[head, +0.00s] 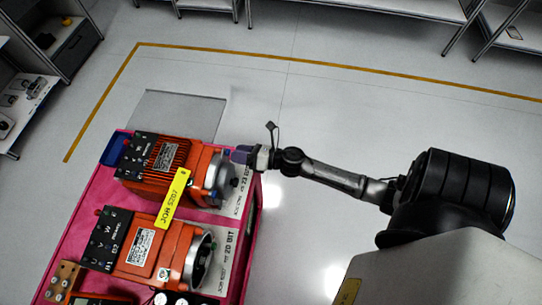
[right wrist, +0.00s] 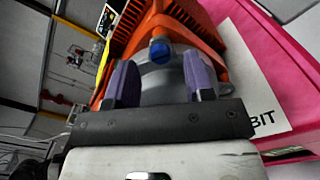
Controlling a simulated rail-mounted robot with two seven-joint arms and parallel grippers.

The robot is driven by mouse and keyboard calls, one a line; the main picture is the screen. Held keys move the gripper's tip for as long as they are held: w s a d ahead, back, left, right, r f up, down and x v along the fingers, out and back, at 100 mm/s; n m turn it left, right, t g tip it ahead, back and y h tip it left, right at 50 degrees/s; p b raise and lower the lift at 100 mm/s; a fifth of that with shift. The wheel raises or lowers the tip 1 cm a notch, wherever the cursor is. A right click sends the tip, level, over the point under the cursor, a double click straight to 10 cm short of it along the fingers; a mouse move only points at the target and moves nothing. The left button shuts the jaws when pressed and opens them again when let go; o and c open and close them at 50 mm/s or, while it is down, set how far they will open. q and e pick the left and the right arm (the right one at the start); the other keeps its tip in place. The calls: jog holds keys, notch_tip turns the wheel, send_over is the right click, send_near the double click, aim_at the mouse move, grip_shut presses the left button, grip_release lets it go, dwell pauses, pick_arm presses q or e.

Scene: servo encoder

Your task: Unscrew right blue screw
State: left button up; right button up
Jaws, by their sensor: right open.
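The upper orange servo motor (head: 165,165) lies on the pink cart top, its grey round encoder end (head: 218,180) facing right. My right gripper (head: 241,155) is at that end, reaching in from the right. In the right wrist view the gripper (right wrist: 160,80) is open, its two purple fingers apart on either side of the grey housing (right wrist: 165,82). A blue screw (right wrist: 160,50) sits on the housing, beyond and between the fingers, and neither finger visibly touches it. I cannot tell which of the blue screws it is. My left gripper is not in view.
A second orange motor (head: 155,248) lies nearer on the pink cart (head: 75,215), with a yellow label (head: 172,198) between the two. White printed sheets (head: 232,243) lie under the encoder ends. A handheld meter and small items fill the front left. The floor right of the cart is clear.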

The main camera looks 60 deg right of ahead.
jog(key=b+v, duration=0.2)
jog(key=v, duration=0.9)
jog(key=shift+s, duration=0.3)
jog(key=shift+d, duration=0.1)
